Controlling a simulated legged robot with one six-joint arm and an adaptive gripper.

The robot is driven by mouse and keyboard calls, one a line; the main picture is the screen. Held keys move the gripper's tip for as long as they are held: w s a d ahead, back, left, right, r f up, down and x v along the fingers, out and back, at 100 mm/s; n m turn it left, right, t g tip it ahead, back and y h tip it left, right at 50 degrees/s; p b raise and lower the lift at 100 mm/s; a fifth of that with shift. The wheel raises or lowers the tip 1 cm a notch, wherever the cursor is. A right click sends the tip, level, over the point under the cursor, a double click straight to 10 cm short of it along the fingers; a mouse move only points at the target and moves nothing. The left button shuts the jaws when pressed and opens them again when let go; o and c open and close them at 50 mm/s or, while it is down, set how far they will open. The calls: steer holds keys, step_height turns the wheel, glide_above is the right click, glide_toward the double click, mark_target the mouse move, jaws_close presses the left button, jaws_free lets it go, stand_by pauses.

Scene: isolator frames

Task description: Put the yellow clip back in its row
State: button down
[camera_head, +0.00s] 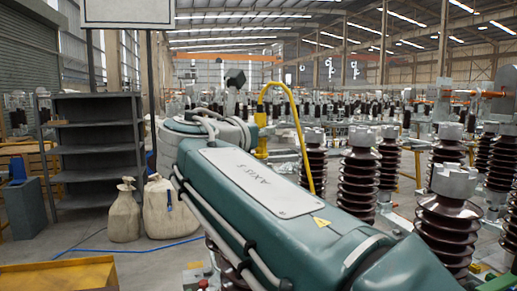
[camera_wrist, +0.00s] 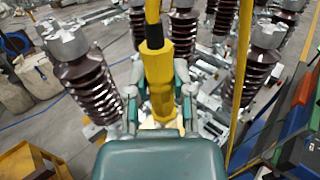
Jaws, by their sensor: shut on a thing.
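The clip's lower end is partly hidden by my gripper's body. In the head view the clip (camera_head: 262,143) stands above my green arm, and a yellow cable (camera_head: 285,86) loops from its top down to the right. My gripper is mostly hidden behind my arm there. I cannot make out the clip's row.
Brown ribbed insulators (camera_head: 361,173) with grey caps stand close behind and right of my arm. Blue, green and red panels (camera_wrist: 290,105) lie at right in the wrist view. Grey shelves (camera_head: 97,140), pale sacks (camera_head: 124,215) and a yellow box (camera_head: 60,275) are at left, with open floor between.

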steer(key=shift+d+r, duration=0.15)
steer(key=shift+d, duration=0.05)
steer(key=shift+r, duration=0.55)
steer(key=shift+a+r, duration=0.25)
steer(key=shift+r, duration=0.7)
steer(key=s+d+r, duration=0.4)
steer(key=s+r, duration=0.5)
steer(key=s, duration=0.4)
steer(key=shift+s+r, duration=0.3)
steer(key=shift+r, duration=0.1)
